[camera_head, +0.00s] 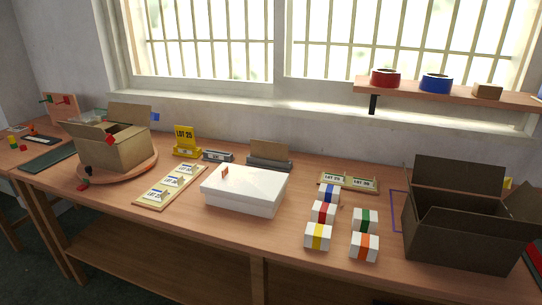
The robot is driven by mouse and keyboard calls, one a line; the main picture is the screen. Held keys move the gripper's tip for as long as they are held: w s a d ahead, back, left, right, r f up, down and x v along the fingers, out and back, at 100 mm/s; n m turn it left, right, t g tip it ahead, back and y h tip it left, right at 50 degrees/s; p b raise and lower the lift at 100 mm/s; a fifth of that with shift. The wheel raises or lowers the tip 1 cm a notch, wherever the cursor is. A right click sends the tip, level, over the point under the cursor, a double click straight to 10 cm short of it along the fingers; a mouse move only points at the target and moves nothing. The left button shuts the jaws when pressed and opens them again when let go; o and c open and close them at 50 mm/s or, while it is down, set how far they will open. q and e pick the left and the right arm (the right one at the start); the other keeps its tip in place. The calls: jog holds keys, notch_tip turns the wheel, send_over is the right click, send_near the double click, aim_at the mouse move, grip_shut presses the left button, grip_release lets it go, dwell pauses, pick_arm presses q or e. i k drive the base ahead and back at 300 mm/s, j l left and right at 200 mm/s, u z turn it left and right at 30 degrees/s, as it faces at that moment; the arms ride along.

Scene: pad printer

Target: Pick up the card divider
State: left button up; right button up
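A flat brown card piece (269,151), which looks like the card divider, stands upright in a dark grey holder (268,165) at the back middle of the table, close to the wall. The holder hides its lower edge. In front of it lies a white lidded box (245,190), apart from the holder. Neither of my grippers shows in the head view.
An open cardboard box (125,150) sits on a round wooden turntable (143,171) at left. A yellow lot sign (185,138) and small grey block (218,156) stand left of the holder. Several banded white boxes (318,236) and a dark open carton (455,235) are at right.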

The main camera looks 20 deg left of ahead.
aim_at(270, 150)
jog(key=j+z, duration=0.2)
jog(key=z, duration=0.5)
jog(key=j+z, duration=0.45)
jog(key=j, duration=0.3)
jog(key=j+z, duration=0.1)
jog(key=j, duration=0.3)
jog(key=k+j, duration=0.15)
jog(key=j, duration=0.2)
jog(key=i+j+z, duration=0.05)
